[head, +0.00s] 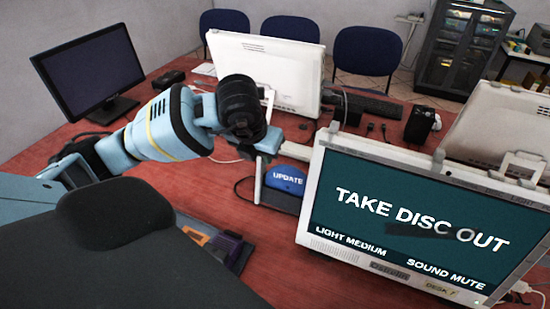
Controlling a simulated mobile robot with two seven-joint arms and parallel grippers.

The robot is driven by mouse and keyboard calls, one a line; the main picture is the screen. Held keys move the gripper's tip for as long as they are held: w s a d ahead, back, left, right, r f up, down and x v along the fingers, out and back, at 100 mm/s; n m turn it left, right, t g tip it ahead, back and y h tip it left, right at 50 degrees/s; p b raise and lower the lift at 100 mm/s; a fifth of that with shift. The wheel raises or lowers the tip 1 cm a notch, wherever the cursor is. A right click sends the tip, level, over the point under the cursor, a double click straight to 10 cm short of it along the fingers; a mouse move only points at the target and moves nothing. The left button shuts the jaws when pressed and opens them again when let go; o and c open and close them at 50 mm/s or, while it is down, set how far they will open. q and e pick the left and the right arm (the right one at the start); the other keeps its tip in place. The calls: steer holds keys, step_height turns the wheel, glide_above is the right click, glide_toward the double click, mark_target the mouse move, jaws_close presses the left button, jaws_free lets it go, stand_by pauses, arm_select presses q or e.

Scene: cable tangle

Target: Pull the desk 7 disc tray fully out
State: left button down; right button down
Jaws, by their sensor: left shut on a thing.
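The desk 7 monitor (405,215) stands at the right, labelled DESK 7 on its lower bezel. Its screen reads TAKE DISC OUT, LIGHT MEDIUM and SOUND MUTE. The disc tray (260,183) sticks out past the monitor's left side as a pale upright edge. My left gripper (265,150) comes down from the black wrist at the tray's upper outer end and is shut on the tray. Its fingertips are small and partly hidden. My right gripper is out of view.
Other monitors stand at the left (90,70), the back (267,68) and the far right. A small black speaker (420,125), a keyboard (362,104) and cables lie behind the desk 7 monitor. Bare red tabletop (215,190) lies left of the tray.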

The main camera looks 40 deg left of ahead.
arm_select(q)
steer(key=shift+s+a, duration=0.25)
steer(key=shift+a, duration=0.65)
steer(key=c, duration=1.8)
jaws_free()
steer(key=shift+o, duration=0.2)
steer(key=v, duration=0.7)
steer(key=shift+s+r, duration=0.2)
steer(key=shift+r, duration=0.2)
steer(key=shift+f, duration=0.1)
